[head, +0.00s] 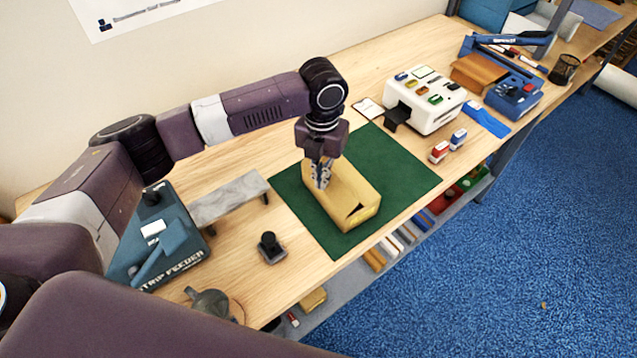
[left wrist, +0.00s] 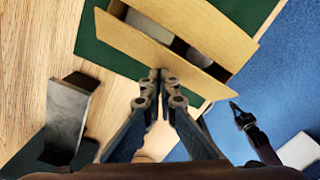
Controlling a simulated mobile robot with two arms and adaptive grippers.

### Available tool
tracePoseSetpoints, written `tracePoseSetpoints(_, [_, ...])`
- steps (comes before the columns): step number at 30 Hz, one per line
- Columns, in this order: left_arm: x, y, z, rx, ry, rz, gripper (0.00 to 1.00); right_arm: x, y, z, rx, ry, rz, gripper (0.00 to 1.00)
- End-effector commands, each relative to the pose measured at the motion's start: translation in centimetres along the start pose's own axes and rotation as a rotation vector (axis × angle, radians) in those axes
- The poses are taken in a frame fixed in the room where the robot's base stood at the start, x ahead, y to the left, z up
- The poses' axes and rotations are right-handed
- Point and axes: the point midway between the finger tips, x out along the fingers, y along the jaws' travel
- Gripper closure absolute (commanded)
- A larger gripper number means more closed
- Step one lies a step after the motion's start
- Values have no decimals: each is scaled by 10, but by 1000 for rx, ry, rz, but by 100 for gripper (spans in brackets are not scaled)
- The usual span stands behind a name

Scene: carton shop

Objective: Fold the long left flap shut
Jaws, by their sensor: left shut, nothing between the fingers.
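A tan carton (head: 358,212) sits on the green mat (head: 403,165). In the left wrist view its opening (left wrist: 190,50) shows between two long flaps. The flap nearer my gripper, which looks like the long left flap (left wrist: 135,42), stands raised at a slant. The opposite flap (left wrist: 210,22) lies beyond the opening. My left gripper (head: 322,185) points down at the carton's left side. Its fingertips (left wrist: 160,75) are together and empty, close to the near flap's edge; I cannot tell whether they touch. A dark jointed shape at the left wrist view's right may be my right gripper (left wrist: 245,118).
A grey bench-like stand (head: 228,198) and a black stamp (head: 270,247) are left of the mat. The strip feeder (head: 165,245) stands farther left. A white machine (head: 425,100) and two small stamps (head: 439,150) are to the right. The mat's right part is clear.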

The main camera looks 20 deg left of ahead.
Motion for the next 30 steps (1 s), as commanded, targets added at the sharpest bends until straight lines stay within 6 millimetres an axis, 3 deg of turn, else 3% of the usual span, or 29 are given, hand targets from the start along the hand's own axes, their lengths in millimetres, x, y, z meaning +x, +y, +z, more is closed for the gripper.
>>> tracePoseSetpoints(30, [8,-15,22,-1,0,1,100,6,0,0,0,1,0,100])
